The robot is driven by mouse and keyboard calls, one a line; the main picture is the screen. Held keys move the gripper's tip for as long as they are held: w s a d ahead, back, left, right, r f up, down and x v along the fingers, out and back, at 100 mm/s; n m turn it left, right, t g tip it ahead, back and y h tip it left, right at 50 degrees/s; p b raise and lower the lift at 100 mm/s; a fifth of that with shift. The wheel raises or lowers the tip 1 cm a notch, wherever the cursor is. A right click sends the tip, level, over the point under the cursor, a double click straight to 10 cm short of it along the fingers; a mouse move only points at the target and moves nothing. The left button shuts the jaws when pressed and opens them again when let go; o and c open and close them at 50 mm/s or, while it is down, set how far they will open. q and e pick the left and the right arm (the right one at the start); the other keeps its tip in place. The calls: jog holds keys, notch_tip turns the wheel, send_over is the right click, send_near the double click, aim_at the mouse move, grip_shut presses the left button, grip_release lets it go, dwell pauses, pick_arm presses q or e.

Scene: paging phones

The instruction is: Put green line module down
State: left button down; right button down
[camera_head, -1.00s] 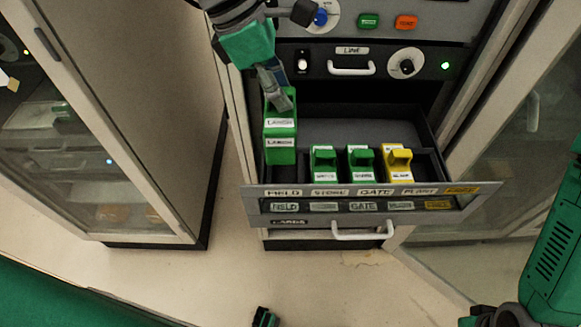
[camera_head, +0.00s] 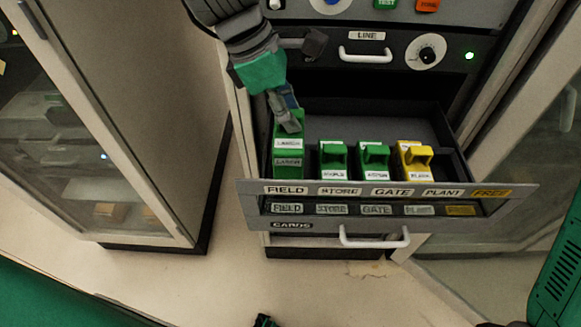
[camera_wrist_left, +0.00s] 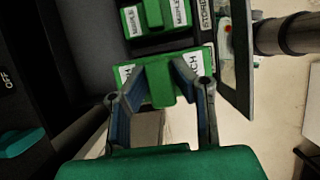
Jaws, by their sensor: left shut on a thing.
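The green line module (camera_head: 288,160), with white labels that seem to read LARCH, is at the left end of the open drawer (camera_head: 400,203), behind the FIELD label. Its top is higher in the picture than its neighbours' tops. I cannot tell whether it rests on the drawer floor. My left gripper (camera_head: 289,121) is shut on its upper grip from above. In the left wrist view the fingers (camera_wrist_left: 162,108) are on either side of the module's green grip (camera_wrist_left: 160,82).
Two green modules (camera_head: 333,160) (camera_head: 373,160) and a yellow one (camera_head: 414,160) stand to the right in the drawer. A panel with a LINE label, white handle (camera_head: 366,54) and knob (camera_head: 427,53) is above. A glass-door cabinet (camera_head: 90,140) stands left.

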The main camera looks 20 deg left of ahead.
pick_arm(q)
notch_tip(320, 180, down, 5)
jog(key=shift+w+r, duration=0.15)
jog(key=shift+r, duration=0.05)
jog(key=f, duration=0.1)
jog(key=f+b, duration=0.1)
jog(key=f, duration=0.1)
jog(key=shift+s+a, duration=0.1)
jog(key=shift+s, duration=0.1)
jog(key=shift+w+f, duration=0.1)
jog(key=shift+f, duration=0.05)
jog(key=c, duration=1.3)
grip_release()
jog(key=shift+c, duration=0.2)
jog(key=p+v, duration=0.1)
jog(key=v, duration=1.1)
jog(key=shift+p, duration=0.35)
